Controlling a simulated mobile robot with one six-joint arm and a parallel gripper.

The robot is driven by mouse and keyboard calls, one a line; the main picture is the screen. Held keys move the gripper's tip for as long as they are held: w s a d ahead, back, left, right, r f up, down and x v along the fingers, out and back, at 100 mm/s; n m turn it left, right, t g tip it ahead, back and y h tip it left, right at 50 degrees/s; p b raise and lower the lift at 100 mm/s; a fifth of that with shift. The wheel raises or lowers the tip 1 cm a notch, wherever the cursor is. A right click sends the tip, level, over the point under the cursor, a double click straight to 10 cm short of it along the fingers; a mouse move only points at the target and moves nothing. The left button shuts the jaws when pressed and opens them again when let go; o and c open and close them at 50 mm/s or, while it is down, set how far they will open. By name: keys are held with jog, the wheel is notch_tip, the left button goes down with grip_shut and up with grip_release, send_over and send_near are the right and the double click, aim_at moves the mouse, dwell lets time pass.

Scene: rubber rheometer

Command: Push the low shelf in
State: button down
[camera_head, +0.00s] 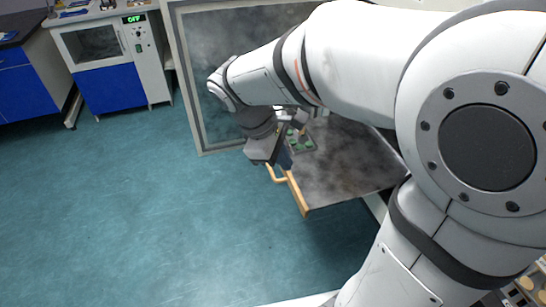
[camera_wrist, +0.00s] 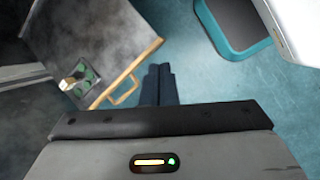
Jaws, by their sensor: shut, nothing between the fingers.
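The low shelf (camera_head: 350,170) is a dark, mottled metal plate with a tan front edge, and it stands pulled out in the head view. In the wrist view the shelf (camera_wrist: 110,35) fills the upper left. Its tan bar handle (camera_head: 275,176) sticks out from the front edge; the wrist view shows the handle (camera_wrist: 126,95) just left of my fingers. My gripper (camera_head: 286,161) is near the handle and front edge. In the wrist view my gripper (camera_wrist: 160,68) is shut and empty. I cannot tell whether it touches the shelf.
A small tray with green round wells (camera_head: 300,143) sits on the shelf; a light block stands at it in the wrist view (camera_wrist: 70,83). A large framed door (camera_head: 203,125) stands open left of the shelf. An oven labelled OFF (camera_head: 98,45) stands farther back. The teal floor in front is clear.

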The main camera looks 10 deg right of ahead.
jog(key=w+a+f+n+t+h+b, duration=0.1)
jog(key=w+a+f+n+h+b, duration=0.2)
jog(key=f+b, duration=0.4)
jog(key=w+a+f+n+h+b, duration=0.2)
jog(key=w+a+f+n+b, duration=0.25)
jog(key=f, duration=0.55)
jog(key=b, duration=0.6)
send_near(296, 195)
jog(key=x, duration=0.5)
jog(key=shift+s+a+f, duration=0.1)
jog(key=shift+a+f, duration=0.1)
jog(key=shift+f, duration=0.15)
jog(key=shift+d+r+n, duration=0.1)
jog(key=shift+d+n, duration=0.15)
jog(key=shift+d, duration=0.35)
